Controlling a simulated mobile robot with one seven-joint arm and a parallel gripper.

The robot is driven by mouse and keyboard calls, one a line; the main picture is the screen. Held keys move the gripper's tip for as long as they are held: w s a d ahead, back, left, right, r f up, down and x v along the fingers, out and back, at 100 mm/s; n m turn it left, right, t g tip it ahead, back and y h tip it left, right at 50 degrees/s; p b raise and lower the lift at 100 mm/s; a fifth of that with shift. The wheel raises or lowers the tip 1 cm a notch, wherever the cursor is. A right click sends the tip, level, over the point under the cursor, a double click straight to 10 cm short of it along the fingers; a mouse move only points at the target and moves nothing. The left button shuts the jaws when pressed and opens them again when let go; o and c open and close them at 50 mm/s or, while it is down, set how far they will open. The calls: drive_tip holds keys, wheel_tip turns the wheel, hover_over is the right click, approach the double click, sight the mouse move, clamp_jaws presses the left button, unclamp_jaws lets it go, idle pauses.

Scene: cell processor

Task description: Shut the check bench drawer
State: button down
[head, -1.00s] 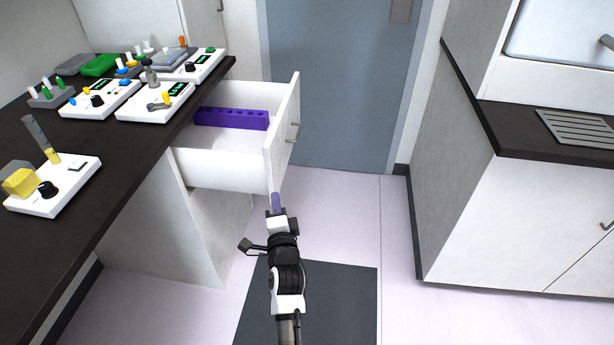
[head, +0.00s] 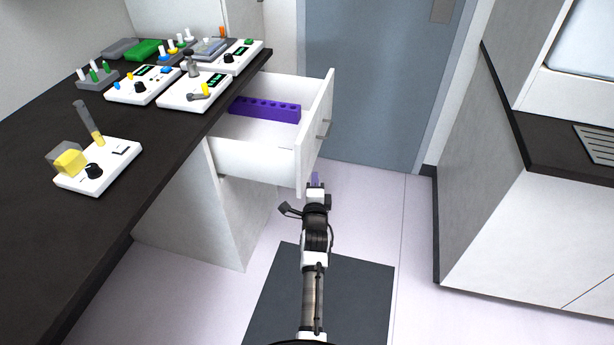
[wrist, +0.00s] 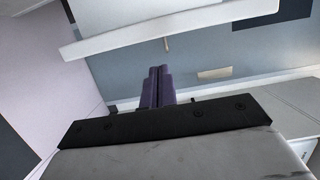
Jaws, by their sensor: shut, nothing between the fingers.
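The check bench drawer (head: 262,160) is white and stands pulled out from under the dark bench top, its front panel (head: 316,128) facing right with a small metal handle (head: 323,130). A purple rack (head: 266,109) with a row of holes lies inside the drawer. My gripper (head: 315,178) is just below and in front of the near end of the drawer front; I cannot tell if it touches.
The dark bench top (head: 60,215) on the left carries several white devices, a green block (head: 145,50) and a yellow-filled holder. A grey door (head: 370,80) stands behind the drawer. A white cabinet (head: 540,230) stands right. Floor between is clear, with a dark mat (head: 320,300).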

drive_tip(key=shift+w+a+b, duration=0.15)
drive_tip(key=shift+w+a, duration=0.05)
drive_tip(key=shift+a, duration=0.35)
drive_tip(key=shift+w+a+b, duration=0.15)
drive_tip(key=shift+a, duration=0.35)
drive_tip(key=shift+a, duration=0.1)
